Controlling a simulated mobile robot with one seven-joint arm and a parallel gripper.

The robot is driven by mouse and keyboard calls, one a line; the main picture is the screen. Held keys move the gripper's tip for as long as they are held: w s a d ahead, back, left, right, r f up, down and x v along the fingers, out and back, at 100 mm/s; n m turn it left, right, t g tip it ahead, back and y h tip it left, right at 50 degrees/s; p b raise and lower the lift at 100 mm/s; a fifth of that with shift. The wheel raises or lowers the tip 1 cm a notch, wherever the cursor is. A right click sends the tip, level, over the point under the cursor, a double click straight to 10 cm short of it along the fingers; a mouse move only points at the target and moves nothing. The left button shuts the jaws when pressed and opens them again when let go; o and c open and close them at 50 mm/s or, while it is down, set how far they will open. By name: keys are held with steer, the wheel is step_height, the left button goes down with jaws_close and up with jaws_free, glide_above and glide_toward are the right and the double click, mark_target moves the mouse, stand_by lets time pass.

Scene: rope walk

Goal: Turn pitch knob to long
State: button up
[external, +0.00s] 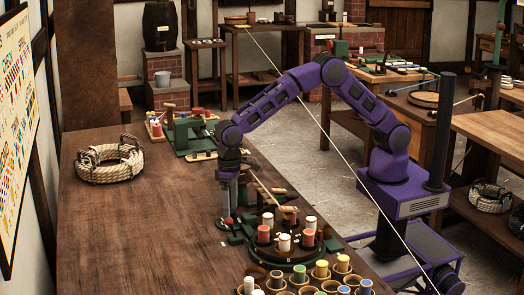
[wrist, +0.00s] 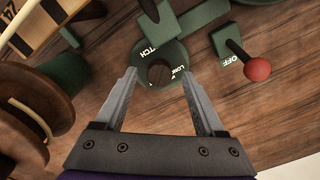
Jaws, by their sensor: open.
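The pitch knob (wrist: 160,73) is a dark round knob on a green round plate in the wrist view. White letters on the plate read "TCH" at its upper left and "LO…" at its right; the rest is hidden or too small. My gripper (wrist: 160,75) is open, with one finger on each side of the knob and a gap visible on both sides. I cannot tell the knob's setting. In the external view my gripper (external: 228,214) points down low over the table beside the bobbin carousel, and the knob is hidden there.
A red-ball lever (wrist: 257,69) on a green block marked "OFF" stands right of the knob. A large spool (wrist: 45,100) is close on the left. The carousel (external: 285,254) holds several bobbins. A rope coil (external: 110,160) lies on the otherwise clear left tabletop.

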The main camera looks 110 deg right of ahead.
steer(key=shift+f, duration=0.45)
steer(key=shift+c, duration=0.2)
jaws_close()
steer(key=shift+r, duration=0.1)
steer(key=n+p, duration=0.2)
steer(key=n, duration=0.2)
steer(key=shift+n+p, duration=0.6)
steer(key=shift+n, duration=1.8)
steer(key=shift+d, duration=0.1)
